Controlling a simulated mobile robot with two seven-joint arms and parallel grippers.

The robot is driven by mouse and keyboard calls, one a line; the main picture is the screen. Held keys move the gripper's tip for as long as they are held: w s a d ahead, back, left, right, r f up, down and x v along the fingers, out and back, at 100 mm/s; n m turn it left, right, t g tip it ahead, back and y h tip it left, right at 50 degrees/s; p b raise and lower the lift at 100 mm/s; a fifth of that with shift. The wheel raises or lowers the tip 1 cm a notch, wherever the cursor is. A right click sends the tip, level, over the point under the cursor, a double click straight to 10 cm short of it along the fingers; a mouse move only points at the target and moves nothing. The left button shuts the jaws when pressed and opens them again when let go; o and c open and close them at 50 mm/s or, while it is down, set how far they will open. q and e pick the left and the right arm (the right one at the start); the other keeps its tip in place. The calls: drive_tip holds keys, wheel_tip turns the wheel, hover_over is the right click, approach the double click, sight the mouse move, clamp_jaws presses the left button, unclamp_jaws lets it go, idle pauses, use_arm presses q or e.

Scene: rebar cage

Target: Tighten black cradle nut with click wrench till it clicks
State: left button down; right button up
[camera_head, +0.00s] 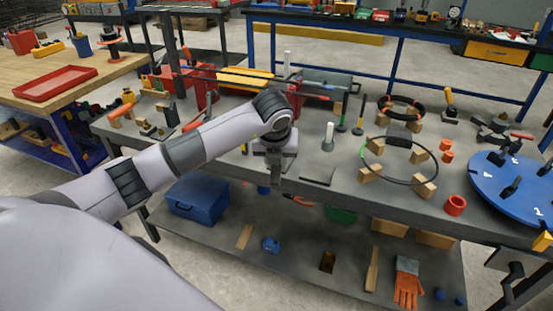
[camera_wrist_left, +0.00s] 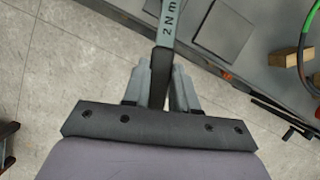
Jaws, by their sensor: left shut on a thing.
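My left gripper (camera_head: 276,172) hangs over the front edge of the grey workbench (camera_head: 310,165). In the left wrist view it (camera_wrist_left: 160,82) is shut on a flat grey tool with a dark grip and lettering, probably the click wrench (camera_wrist_left: 167,22). The tool points away from the wrist and runs out of the top of that view. In the head view the tool cannot be made out clearly. I cannot pick out the black cradle nut in either view. My right gripper is not in view.
A black ring on wooden blocks (camera_head: 426,189) and a blue round board with black knobs (camera_head: 515,185) are on the bench's right side. A red cup (camera_head: 455,205) stands near the front edge. A lower shelf holds a blue box (camera_head: 197,199) and orange gloves (camera_head: 408,285).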

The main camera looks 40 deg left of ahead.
use_arm(q)
wheel_tip(320, 180, down, 5)
drive_tip(key=b, duration=0.4)
drive_tip(key=shift+f, duration=0.2)
drive_tip(key=shift+r+p, duration=0.25)
drive_tip(key=shift+p, duration=0.05)
drive_tip(key=shift+f+b, duration=1.1)
idle(0.3)
idle(0.5)
drive_tip(key=s+a+m+h+b, duration=0.1)
drive_tip(key=a+m+h+b, duration=0.1)
drive_tip(key=a+m, duration=0.4)
drive_tip(key=shift+s+a+m+t+h+b, duration=0.15)
drive_tip(key=shift+a+m+t+h+b, duration=0.15)
drive_tip(key=shift+m+t+b, duration=0.15)
idle(1.2)
